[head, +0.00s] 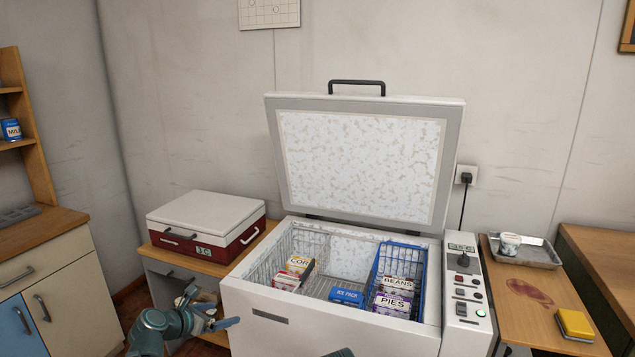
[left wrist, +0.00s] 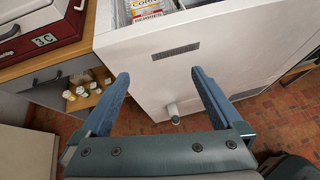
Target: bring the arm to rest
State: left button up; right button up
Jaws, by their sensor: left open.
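My left arm comes in at the bottom left of the head view. Its gripper (head: 225,314) is in front of the left front corner of the chest freezer (head: 320,334), with nothing in it. In the left wrist view the two blue fingers (left wrist: 160,76) stand wide apart, with the freezer's white front and the brick floor beyond them. The freezer lid (head: 362,165) is up. My right gripper cannot be made out; only a small dark piece shows at the bottom edge of the head view.
The freezer holds food boxes (head: 292,272), a blue ice pack (head: 347,296) and a blue basket (head: 421,298) with boxes. A red cool box (head: 205,226) stands on the left side table. A metal tray (head: 540,255) and yellow sponge (head: 575,324) lie on the right table.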

pick_arm(q)
jog(key=s+d+f+m+g+y, duration=0.2)
jog(key=s+d+f+m+g, duration=0.15)
jog(key=s+m, duration=0.5)
jog(key=s+d+f+m+g+y, duration=0.25)
jog(key=s+f+m, duration=0.2)
jog(key=m, duration=0.65)
jog(key=s+d+f+m+g+y, duration=0.1)
jog(key=s+d+f+m+g, duration=0.25)
jog(key=s+m, duration=0.5)
jog(key=s+d+m+g+y, duration=0.1)
jog(key=s+d+m, duration=0.35)
jog(key=d, duration=0.55)
notch_tip(320, 180, up, 14)
jog(key=p, duration=1.3)
jog(key=shift+w+d+r+m+p, duration=0.25)
jog(key=shift+d+m+p, duration=0.1)
jog(key=shift+d+m, duration=0.1)
pick_arm(e)
notch_tip(320, 180, up, 14)
jog(key=shift+f, duration=0.2)
pick_arm(q)
jog(key=shift+f, duration=0.1)
pick_arm(e)
jog(key=shift+w, duration=0.1)
jog(key=shift+c, duration=0.3)
